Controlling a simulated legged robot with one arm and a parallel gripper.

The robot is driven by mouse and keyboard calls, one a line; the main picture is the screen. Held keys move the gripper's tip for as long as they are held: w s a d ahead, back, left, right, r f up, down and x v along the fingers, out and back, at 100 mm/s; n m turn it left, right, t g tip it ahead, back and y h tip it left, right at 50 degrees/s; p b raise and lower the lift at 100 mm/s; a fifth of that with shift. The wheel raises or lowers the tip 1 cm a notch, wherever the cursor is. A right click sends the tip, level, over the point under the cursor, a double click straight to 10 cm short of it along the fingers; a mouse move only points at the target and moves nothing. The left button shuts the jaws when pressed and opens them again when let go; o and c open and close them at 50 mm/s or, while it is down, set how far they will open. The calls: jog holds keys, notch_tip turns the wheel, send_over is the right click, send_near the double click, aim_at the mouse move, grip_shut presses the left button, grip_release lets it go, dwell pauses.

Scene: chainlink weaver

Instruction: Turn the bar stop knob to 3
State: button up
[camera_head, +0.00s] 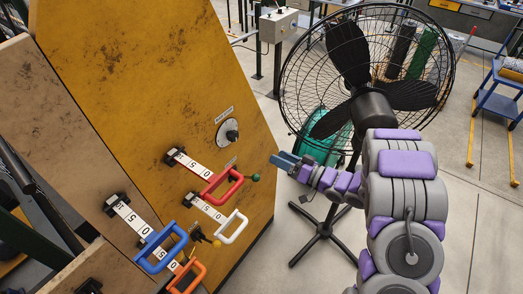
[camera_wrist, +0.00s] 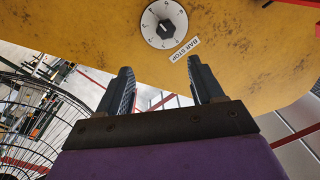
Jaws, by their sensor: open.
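The bar stop knob (camera_head: 231,135) is a small black knob on a round pale dial, set on the yellow machine panel. The "BAR STOP" label (camera_wrist: 184,49) lies beside the dial. My gripper (camera_head: 277,160) is to the right of the knob and apart from it. In the wrist view my gripper (camera_wrist: 160,80) has its two dark fingers spread, with nothing between them, and the dial lies beyond the tips.
Below the dial, red (camera_head: 222,187), white (camera_head: 232,227), blue (camera_head: 161,248) and orange (camera_head: 187,276) handles stick out from numbered slides. A green-tipped lever end (camera_head: 255,178) is near my gripper. A large black fan (camera_head: 370,105) stands behind my arm.

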jog(key=n+b, duration=0.2)
jog(key=b, duration=0.2)
jog(key=n+b, duration=0.4)
send_near(236, 137)
jog(key=shift+h, duration=0.4)
jog(key=x, duration=0.9)
jog(key=shift+a+r, duration=0.3)
jog(key=shift+a, duration=0.1)
jog(key=shift+c, duration=0.2)
jog(key=c, duration=1)
